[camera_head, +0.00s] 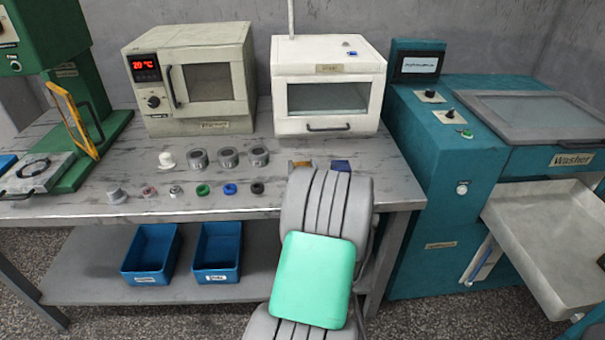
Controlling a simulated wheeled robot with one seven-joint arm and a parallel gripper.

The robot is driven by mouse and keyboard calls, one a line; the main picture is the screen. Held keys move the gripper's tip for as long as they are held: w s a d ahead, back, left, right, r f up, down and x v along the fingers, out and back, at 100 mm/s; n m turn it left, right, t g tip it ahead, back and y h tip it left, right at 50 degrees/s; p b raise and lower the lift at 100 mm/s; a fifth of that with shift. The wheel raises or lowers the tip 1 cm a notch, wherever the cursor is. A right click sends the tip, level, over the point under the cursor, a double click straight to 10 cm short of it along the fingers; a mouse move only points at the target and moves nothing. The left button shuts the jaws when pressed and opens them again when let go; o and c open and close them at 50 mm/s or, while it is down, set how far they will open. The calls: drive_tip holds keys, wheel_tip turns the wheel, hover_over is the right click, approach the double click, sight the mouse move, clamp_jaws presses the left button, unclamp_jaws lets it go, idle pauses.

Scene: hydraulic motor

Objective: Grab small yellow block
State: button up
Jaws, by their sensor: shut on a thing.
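My grey arm with a green pad rises in front of both. My gripper is hidden behind my arm, so its fingers and their contact with the yellow block cannot be seen.
A white oven (328,90) stands behind the blocks, a beige oven (190,85) to its left. Several small rings and parts (202,189) lie on the grey table (90,185). A teal washer (440,180) stands at right. Blue bins (218,250) sit below.

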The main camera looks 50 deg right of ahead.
clamp_jaws()
drive_tip(key=shift+r, duration=0.15)
